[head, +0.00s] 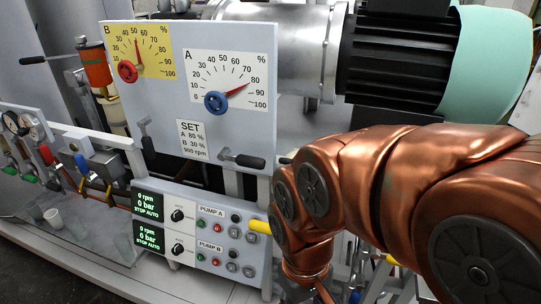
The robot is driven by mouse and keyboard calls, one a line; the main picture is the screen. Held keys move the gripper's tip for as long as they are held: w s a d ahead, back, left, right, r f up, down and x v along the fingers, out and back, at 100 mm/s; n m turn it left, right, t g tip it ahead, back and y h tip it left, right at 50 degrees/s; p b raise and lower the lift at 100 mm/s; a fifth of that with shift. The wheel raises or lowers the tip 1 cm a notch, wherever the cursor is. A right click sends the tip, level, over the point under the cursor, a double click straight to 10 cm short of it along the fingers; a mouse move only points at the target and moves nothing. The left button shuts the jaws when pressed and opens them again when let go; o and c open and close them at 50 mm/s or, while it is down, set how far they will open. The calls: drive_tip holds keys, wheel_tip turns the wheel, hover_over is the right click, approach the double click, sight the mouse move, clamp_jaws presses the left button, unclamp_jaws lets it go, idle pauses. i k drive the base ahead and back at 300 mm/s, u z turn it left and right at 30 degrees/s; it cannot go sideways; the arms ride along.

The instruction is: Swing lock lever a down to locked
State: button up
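Lock lever a (243,159) sits at the lower right edge of the dial panel, under dial A. Its black handle sticks out sideways to the right, roughly level. A second lever (146,139), under dial B, has its black handle hanging down. Dial A (230,82) has a blue knob and a red pointer near 80. Dial B (138,52) has a red knob and a pointer straight up near 50. My copper arm comes in from the right and bends down at the lower middle, right of lever a.
A SET card (194,141) reads A 80 %, B 30 %, 900 rpm. The pump control box (200,240) with displays and buttons is below the levers. A motor (400,55) stands behind my arm. Valves and pipes (60,165) fill the left.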

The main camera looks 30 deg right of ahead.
sight(255, 163)
drive_tip(key=u, duration=0.3)
drive_tip(key=k, duration=0.55)
drive_tip(key=u, duration=1.25)
drive_tip(key=i, duration=1)
drive_tip(key=z, duration=0.2)
